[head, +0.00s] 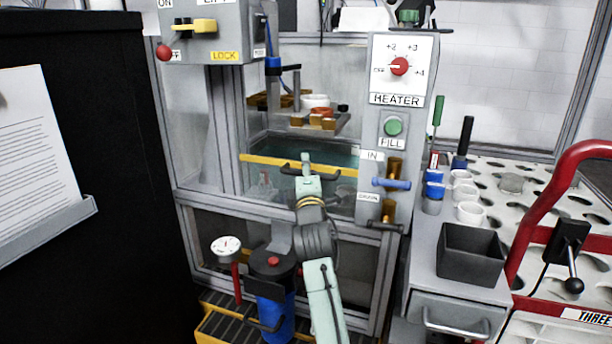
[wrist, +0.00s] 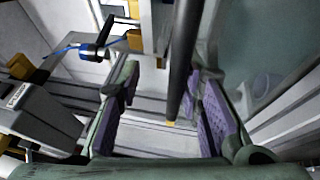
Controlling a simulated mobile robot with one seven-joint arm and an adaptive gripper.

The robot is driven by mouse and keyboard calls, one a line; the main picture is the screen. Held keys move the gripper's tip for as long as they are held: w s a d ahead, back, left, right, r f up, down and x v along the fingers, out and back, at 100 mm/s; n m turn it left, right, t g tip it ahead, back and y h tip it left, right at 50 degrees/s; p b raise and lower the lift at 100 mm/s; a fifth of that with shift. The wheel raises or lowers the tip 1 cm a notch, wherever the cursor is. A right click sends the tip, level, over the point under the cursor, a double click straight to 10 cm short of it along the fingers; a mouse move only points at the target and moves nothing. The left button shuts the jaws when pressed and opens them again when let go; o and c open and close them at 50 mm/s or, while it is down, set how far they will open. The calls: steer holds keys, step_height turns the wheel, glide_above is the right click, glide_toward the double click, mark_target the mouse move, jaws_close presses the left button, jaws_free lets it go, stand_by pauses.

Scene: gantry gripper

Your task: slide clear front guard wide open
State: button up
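The clear front guard (head: 265,182) is a see-through pane with a yellow strip (head: 262,159) along its top edge, low in the machine's front frame. A dark handle bar (head: 290,170) sits at the middle of that strip. My gripper (head: 306,166) is at the handle and hides part of it. In the wrist view, my gripper (wrist: 168,100) has its purple-padded fingers apart. The dark handle bar (wrist: 181,60) runs between them, closer to the right pad, with a gap to the left pad. I cannot tell whether the right pad touches it.
A heater panel (head: 399,100) and a blue lever (head: 391,184) stand right of the guard. A control box (head: 205,45) is at upper left. A blue filter canister (head: 275,315) and gauge (head: 227,248) sit below. A black cabinet (head: 75,130) fills the left.

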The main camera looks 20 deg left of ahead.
steer(key=b+v, duration=0.1)
steer(key=v, duration=1.1)
steer(key=shift+s, duration=0.25)
stand_by(0.7)
stand_by(0.3)
